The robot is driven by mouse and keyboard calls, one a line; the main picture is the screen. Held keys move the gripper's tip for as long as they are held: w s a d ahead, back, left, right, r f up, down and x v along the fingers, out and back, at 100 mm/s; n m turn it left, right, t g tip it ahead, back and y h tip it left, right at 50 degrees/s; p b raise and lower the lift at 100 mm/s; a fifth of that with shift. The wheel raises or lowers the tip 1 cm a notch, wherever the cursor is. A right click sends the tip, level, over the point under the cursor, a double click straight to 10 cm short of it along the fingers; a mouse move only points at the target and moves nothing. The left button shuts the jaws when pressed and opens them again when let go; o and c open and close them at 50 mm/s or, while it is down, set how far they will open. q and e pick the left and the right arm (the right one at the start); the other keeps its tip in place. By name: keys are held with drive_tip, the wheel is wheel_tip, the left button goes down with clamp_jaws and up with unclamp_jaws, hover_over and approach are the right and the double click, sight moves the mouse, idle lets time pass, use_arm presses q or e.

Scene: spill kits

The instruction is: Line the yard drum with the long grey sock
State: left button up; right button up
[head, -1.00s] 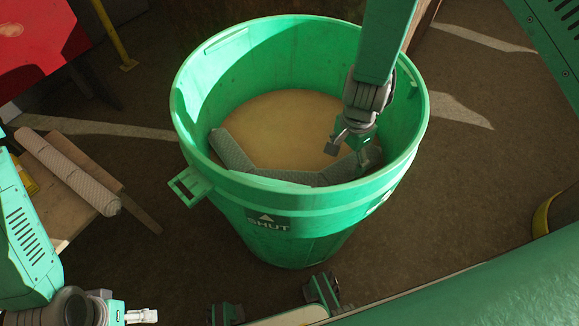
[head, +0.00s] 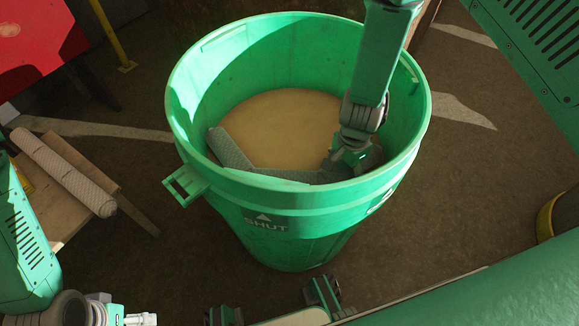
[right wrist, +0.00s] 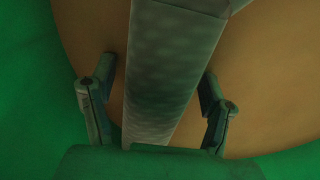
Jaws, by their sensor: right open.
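The green yard drum (head: 178,130) stands open in the middle of the head view, with a tan surface inside. The long grey sock (head: 234,153) lies bent inside it along the near wall. The wall's rim hides part of it, and my gripper covers its right part. My right gripper (head: 350,162) reaches down into the drum at the sock's right part. In the right wrist view its open fingers (right wrist: 158,95) stand on either side of the sock (right wrist: 165,70), with gaps visible. My left arm's end (head: 135,319) is cut off at the lower left, its fingers unclear.
A pale textured roll (head: 65,172) lies on a wooden bench (head: 85,165) at the left. A red surface (head: 40,40) and a yellow post (head: 112,35) are behind it. A yellow curved edge (head: 547,215) shows at the right. Bare ground (head: 470,170) lies right of the drum.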

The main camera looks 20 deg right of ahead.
drive_tip(key=c, duration=0.9)
drive_tip(key=shift+w+a+r+n+p, duration=0.15)
drive_tip(key=shift+w+n+p, duration=0.2)
drive_tip(key=shift+n+p, duration=0.25)
drive_tip(key=shift+w, duration=0.1)
drive_tip(key=shift+w+a+n+p, duration=0.2)
drive_tip(key=shift+w+n+p, duration=0.15)
drive_tip(key=shift+n, duration=0.35)
